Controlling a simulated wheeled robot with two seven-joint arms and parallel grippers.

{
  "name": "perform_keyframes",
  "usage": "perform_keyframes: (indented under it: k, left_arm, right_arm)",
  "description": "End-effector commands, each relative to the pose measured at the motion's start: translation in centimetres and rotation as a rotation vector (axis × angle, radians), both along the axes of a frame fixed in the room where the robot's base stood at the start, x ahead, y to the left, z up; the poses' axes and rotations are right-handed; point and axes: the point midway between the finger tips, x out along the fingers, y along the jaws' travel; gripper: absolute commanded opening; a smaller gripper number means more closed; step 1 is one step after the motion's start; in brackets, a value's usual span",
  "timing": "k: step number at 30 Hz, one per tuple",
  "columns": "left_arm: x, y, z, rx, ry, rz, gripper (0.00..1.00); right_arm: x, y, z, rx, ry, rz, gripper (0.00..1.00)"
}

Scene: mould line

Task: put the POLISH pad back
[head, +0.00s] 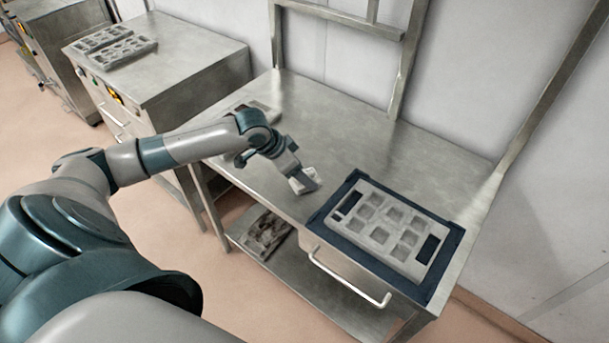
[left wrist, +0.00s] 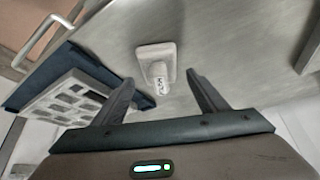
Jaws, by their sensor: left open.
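A small white pad with a square base and an upright handle (left wrist: 155,52) stands on the steel table. Its handle carries dark lettering, too small to read surely. It also shows in the head view as a white patch (head: 298,183), partly hidden by my gripper. My left gripper (left wrist: 160,80) is open, its two fingers on either side of the handle's line, and the jaws hold nothing. In the head view the left gripper (head: 308,184) is low over the table by the pad. My right gripper is not in view.
A grey mould with several square pockets (head: 385,228) lies on a dark blue mat (head: 362,254) right of the pad. The table's back (head: 350,120) is clear. A drawer handle (head: 345,285) sticks out in front.

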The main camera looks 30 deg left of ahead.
Motion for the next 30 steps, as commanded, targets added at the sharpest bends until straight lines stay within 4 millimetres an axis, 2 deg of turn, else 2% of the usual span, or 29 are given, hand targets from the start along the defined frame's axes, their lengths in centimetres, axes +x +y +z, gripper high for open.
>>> perform_keyframes:
  k: [15,21,30]
  left_arm:
    - [-3.7,2.0,7.1,0.002,-0.002,0.001,0.67]
    - [-4.3,2.2,8.3,0.001,0.0,0.0,0.67]
    - [-4.3,2.2,8.4,0.0,0.0,0.0,0.67]
  right_arm:
    - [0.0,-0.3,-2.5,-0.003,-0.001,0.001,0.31]
    - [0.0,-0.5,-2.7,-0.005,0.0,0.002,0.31]
    - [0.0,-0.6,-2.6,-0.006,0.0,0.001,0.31]
